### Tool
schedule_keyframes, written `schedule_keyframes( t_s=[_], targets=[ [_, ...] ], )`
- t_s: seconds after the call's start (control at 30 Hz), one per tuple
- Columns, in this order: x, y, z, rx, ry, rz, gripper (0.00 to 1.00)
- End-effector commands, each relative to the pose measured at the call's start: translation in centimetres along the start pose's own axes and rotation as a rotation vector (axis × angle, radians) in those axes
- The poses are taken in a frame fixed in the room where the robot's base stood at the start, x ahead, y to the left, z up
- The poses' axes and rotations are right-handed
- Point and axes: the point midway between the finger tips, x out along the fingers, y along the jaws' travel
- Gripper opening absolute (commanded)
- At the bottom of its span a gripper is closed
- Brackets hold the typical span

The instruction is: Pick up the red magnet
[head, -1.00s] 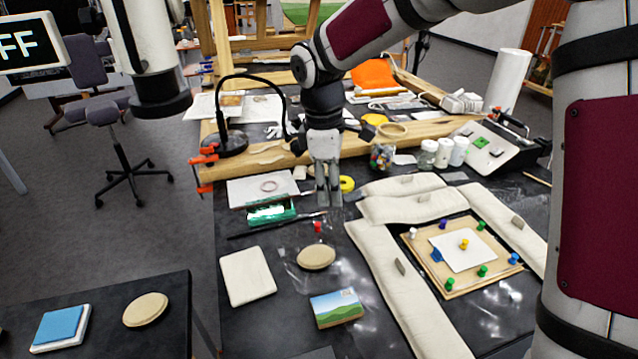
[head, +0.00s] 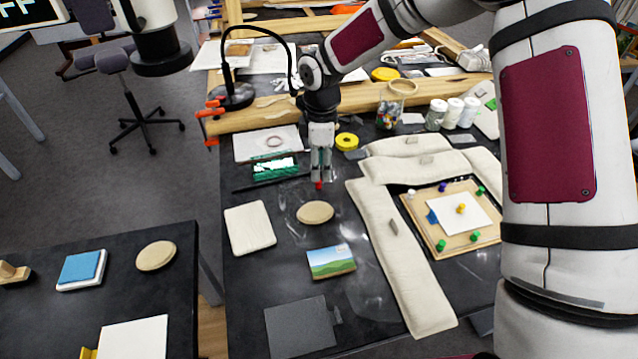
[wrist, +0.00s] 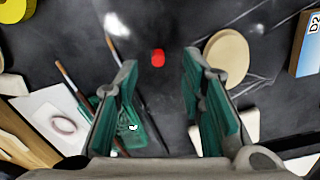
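The red magnet (head: 319,185) is a small red piece on the black tabletop, just behind the round tan pad. In the wrist view the red magnet (wrist: 158,58) shows as a round red top, roughly midway between my fingers and beyond their tips. My gripper (head: 320,178) points down above it; in the wrist view my gripper (wrist: 157,72) has its two green-lined fingers spread apart with nothing between them. In the head view the fingertips are very close to the magnet, but I cannot tell whether they touch it.
The round tan pad (head: 315,212) is near the magnet. A green tray (head: 275,168) and thin brushes (wrist: 75,85) lie to the left in the head view. Long cream cushions (head: 400,265) and a board with coloured pins (head: 437,237) are to the right.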

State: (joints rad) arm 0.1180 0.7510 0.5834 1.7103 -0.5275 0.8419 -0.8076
Motion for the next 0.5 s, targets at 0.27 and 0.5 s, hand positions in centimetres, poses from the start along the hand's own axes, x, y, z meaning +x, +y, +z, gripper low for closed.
schedule_keyframes(
  t_s=[0.27, 0.5],
  targets=[
    [3.2, 0.1, -0.6, -0.001, 0.0, -0.004, 0.36],
    [5.2, 0.2, -0.5, 0.0, -0.001, -0.001, 0.36]
  ],
)
